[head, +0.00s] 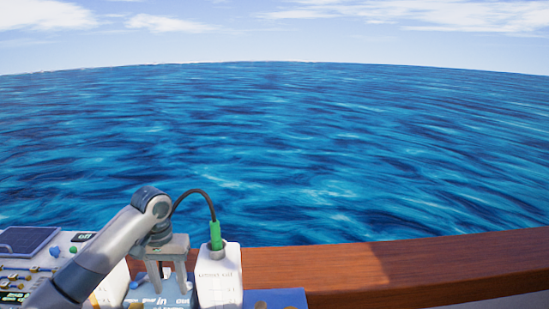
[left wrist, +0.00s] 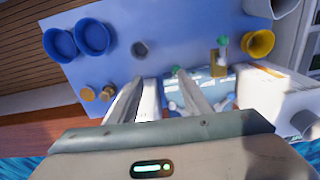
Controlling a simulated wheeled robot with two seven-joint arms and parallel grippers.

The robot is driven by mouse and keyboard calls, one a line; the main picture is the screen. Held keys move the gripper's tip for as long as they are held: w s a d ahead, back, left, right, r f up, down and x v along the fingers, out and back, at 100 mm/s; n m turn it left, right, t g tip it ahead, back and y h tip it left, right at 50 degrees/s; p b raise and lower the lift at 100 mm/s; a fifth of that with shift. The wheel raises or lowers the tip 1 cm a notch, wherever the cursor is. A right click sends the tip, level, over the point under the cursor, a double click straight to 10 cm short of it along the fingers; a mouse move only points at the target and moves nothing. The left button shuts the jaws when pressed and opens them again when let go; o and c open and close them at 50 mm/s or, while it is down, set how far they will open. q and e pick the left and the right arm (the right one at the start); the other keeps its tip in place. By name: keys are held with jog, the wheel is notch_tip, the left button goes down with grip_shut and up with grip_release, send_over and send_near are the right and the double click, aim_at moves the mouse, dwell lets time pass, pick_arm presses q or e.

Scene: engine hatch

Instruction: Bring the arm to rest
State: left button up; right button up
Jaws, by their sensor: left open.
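My left arm comes in from the lower left in the head view, and its gripper (head: 168,283) points down. The fingers are apart with nothing held between them. The gripper hangs over a light blue unit with lettering (head: 155,301), just left of a white box (head: 220,281). In the left wrist view the open gripper (left wrist: 156,80) reaches over the blue work surface (left wrist: 120,25). I cannot tell whether the fingertips touch anything. My right gripper is not in view.
A green plug (head: 215,236) with a black cable stands on the white box. A switch panel (head: 40,262) lies at the left. A wooden rail (head: 400,268) edges the sea. The left wrist view shows blue bowls (left wrist: 60,44) and a yellow cup (left wrist: 259,44).

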pick_arm(q)
jog(key=s+d+f+m+t+h, duration=0.1)
jog(key=s+d+f+m, duration=0.1)
jog(key=s+d+f, duration=0.65)
jog(key=s+d+f+m+t+h, duration=0.1)
jog(key=s+d+f, duration=0.2)
jog(key=s+f, duration=0.9)
jog(key=s+a+f+t+y, duration=0.1)
jog(key=s+a, duration=0.3)
jog(key=s, duration=0.7)
jog(key=s+a+f+y, duration=0.1)
jog(key=s+a, duration=0.2)
jog(key=s, duration=0.7)
notch_tip(320, 180, down, 31)
jog(key=s+b, duration=0.1)
jog(key=b, duration=0.3)
jog(key=s+a+f+g+b, duration=0.1)
jog(key=s+f+b, duration=0.1)
jog(key=s+f, duration=0.7)
jog(key=s+a+f+g+b, duration=0.1)
jog(key=s+a+f+b, duration=0.1)
jog(key=s+f, duration=0.7)
notch_tip(320, 180, down, 5)
jog(key=shift+s+a+f, duration=0.15)
jog(key=shift+s, duration=0.2)
